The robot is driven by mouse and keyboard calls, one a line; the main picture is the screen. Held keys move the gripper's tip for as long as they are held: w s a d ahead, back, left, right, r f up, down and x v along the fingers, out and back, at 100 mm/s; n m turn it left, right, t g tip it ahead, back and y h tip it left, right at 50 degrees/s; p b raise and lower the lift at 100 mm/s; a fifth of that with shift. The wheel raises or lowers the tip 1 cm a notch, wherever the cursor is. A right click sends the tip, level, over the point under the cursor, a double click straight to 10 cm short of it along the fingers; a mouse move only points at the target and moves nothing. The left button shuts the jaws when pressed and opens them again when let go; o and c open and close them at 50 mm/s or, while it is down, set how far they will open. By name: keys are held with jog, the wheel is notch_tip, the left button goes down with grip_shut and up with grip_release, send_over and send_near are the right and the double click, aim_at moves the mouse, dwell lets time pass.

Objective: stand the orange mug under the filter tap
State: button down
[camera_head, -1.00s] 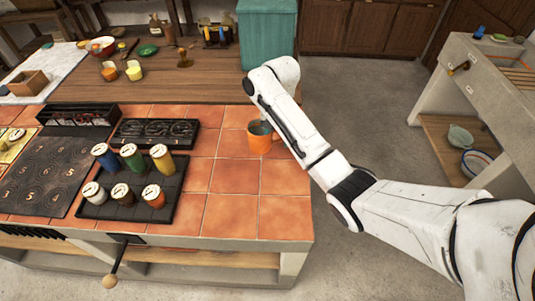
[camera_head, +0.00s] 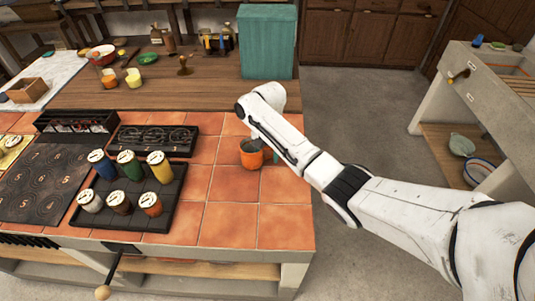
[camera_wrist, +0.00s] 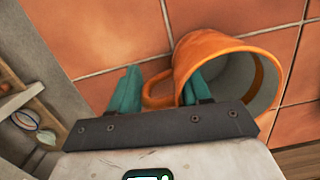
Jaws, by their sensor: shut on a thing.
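The orange mug (camera_head: 251,156) is at the right part of the tiled counter, upright or nearly so; I cannot tell whether it touches the tiles. In the wrist view the mug (camera_wrist: 215,46) shows its grey inside and its handle. My gripper (camera_wrist: 160,88) has its teal fingers on either side of the handle, shut on the mug; the right finger overlaps the mug's wall. In the head view my arm partly hides the gripper. A brass fitting (camera_head: 459,76) sits on the concrete sink unit at the right; I cannot tell whether it is the filter tap.
A dark tray (camera_head: 165,217) with several lidded jars stands left of the mug, with a black burner grate (camera_head: 153,140) behind it. A teal box (camera_head: 267,42) stands on the wooden counter (camera_head: 200,92). Open floor (camera_head: 360,110) separates the counter from the sink unit (camera_head: 490,95).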

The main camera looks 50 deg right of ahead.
jog(key=shift+f, duration=0.1)
jog(key=c, duration=0.5)
grip_release()
jog(key=r+p, duration=0.1)
jog(key=r, duration=0.7)
jog(key=d+r+p, duration=0.1)
jog(key=r, duration=0.3)
jog(key=shift+w+d+p, duration=0.1)
jog(key=shift+w+p, duration=0.2)
jog(key=shift+w, duration=0.05)
